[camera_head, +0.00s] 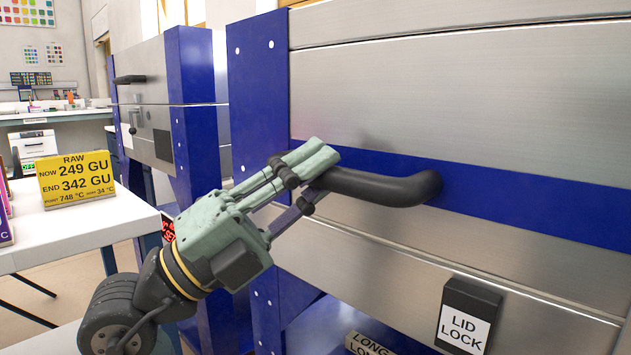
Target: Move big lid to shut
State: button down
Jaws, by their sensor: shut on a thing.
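The big kiln in front of me has a wide brushed-metal front with a blue band; I take this front as the big lid (430,95). A thick black handle (395,188) sticks out from the blue band. My gripper (315,165) is shut on the left end of this handle, its pale green fingers around the bar. The fingers hide that end of the handle. A black box marked LID LOCK (468,316) sits on the metal panel below. I cannot tell from this view how far the lid stands open.
A second blue and metal kiln (150,90) stands behind on the left. A white table (85,235) at the left bears a yellow sign (76,177) reading RAW, NOW 249 GU, END 342 GU. A partly visible label (370,344) lies at the bottom.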

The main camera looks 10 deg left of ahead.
jog(key=shift+d+f, duration=0.2)
jog(key=shift+f, duration=0.3)
jog(key=c, duration=1.7)
grip_release()
jog(key=shift+w+f, duration=0.1)
jog(key=shift+w, duration=0.05)
jog(key=shift+o, duration=1.4)
jog(key=shift+a, duration=0.1)
jog(key=v, duration=0.7)
jog(key=shift+a, duration=0.2)
